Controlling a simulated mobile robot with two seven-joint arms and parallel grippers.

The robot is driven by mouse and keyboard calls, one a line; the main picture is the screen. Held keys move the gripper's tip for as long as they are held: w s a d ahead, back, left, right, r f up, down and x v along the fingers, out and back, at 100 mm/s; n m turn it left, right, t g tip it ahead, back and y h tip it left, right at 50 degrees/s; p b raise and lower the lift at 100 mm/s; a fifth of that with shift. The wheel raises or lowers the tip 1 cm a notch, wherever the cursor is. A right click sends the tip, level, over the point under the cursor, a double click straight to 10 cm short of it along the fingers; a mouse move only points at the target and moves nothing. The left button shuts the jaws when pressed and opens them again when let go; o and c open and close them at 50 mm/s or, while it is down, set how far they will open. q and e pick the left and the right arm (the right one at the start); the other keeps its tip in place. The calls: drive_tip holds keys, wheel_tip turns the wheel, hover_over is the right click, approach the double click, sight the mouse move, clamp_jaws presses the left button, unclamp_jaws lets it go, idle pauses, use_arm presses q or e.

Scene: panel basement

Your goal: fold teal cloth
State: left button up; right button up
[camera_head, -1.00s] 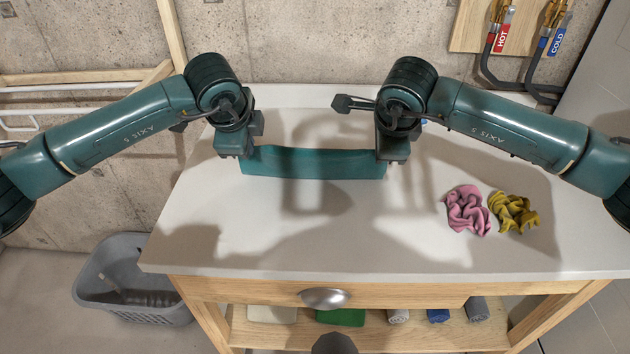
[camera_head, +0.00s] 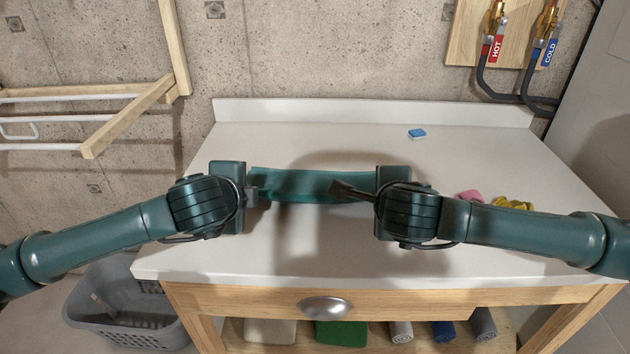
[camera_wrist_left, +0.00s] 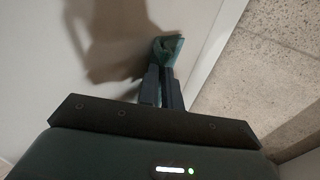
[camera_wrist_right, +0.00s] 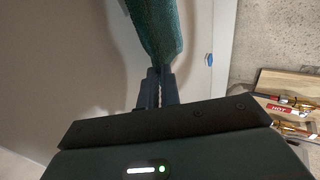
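The teal cloth (camera_head: 310,184) is stretched as a strip between my two grippers above the white worktop (camera_head: 310,250). My left gripper (camera_head: 254,188) is at the cloth's left end. In the left wrist view its fingers (camera_wrist_left: 163,75) are close together with a bit of teal cloth (camera_wrist_left: 168,48) between their tips. My right gripper (camera_head: 372,186) is at the cloth's right end. In the right wrist view its fingers (camera_wrist_right: 160,78) are closed on the cloth's end (camera_wrist_right: 158,28). My forearms hide part of the worktop.
A pink cloth (camera_head: 470,196) and a yellow cloth (camera_head: 512,203) lie behind my right arm. A blue and white block (camera_head: 417,133) lies at the back. A grey basket (camera_head: 130,310) stands on the floor at left, below a drying rack (camera_head: 110,130). The back and front middle of the worktop are clear.

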use_arm(q)
drive_tip(key=o, duration=0.7)
use_arm(e)
drive_tip(key=o, duration=0.8)
drive_tip(key=shift+c, duration=0.2)
use_arm(q)
drive_tip(key=shift+o, duration=0.2)
drive_tip(key=shift+s+r, duration=0.1)
drive_tip(key=shift+r, duration=0.2)
use_arm(e)
drive_tip(key=shift+s+r, duration=0.1)
drive_tip(key=shift+r, duration=0.2)
use_arm(q)
drive_tip(key=s+r, duration=0.6)
drive_tip(key=r, duration=0.2)
drive_tip(key=shift+r, duration=0.2)
use_arm(e)
drive_tip(key=s+r, duration=0.6)
drive_tip(key=r, duration=0.2)
drive_tip(key=shift+r, duration=0.2)
